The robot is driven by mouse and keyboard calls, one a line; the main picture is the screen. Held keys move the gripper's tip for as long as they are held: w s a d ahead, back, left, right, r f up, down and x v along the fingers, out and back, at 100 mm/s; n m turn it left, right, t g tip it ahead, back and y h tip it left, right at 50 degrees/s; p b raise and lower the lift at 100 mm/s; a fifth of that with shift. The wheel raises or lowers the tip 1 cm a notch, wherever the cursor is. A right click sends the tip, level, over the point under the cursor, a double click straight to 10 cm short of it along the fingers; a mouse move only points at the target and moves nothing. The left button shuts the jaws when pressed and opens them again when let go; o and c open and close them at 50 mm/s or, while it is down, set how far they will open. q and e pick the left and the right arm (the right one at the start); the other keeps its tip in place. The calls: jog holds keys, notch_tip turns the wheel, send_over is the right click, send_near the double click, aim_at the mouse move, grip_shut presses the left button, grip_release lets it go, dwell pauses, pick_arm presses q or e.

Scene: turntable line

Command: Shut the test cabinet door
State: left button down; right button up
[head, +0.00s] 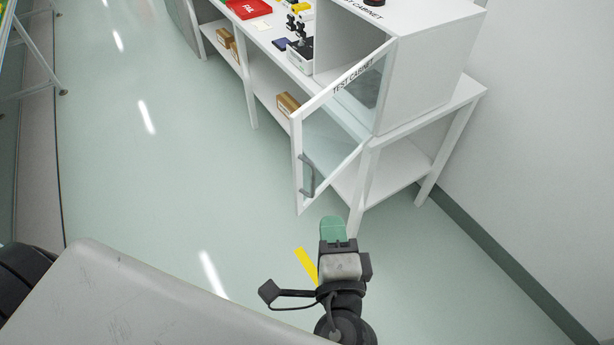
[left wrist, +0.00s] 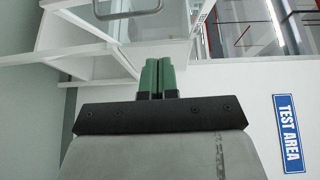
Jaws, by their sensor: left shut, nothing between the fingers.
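The test cabinet (head: 430,75) is a white box on a white bench. Its glass door (head: 297,165) has a white frame lettered TEST CABINET and a grey handle (head: 306,175). The door stands open, swung out towards me from its hinge side at the right. My left gripper (head: 332,226) has green fingers, shut and empty, just below and right of the door's lower corner in the head view, apart from the handle. In the left wrist view the shut fingers (left wrist: 157,78) point towards the door, and the handle (left wrist: 128,10) shows above and left of them. My right gripper is not in view.
The white bench (head: 365,190) has a lower shelf with cardboard boxes (head: 287,104). A red FAIL tray (head: 248,8) and a small device (head: 300,52) stand on top. A wall is at the right. The floor left of the door is clear. A TEST AREA sign (left wrist: 288,133) shows in the wrist view.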

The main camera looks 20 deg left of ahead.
pick_arm(q)
jog(key=r, duration=0.2)
jog(key=p, duration=0.4)
send_near(300, 149)
jog(key=w+d, duration=0.1)
jog(key=w, duration=0.4)
jog(key=a, duration=0.1)
jog(key=a+p, duration=0.1)
jog(key=a, duration=0.1)
jog(key=shift+w+f+n+y, duration=0.1)
jog(key=shift+w+n+y, duration=0.2)
jog(key=shift+w, duration=0.1)
jog(key=shift+a+f, duration=0.1)
jog(key=shift+a, duration=0.2)
jog(key=shift+w, duration=0.1)
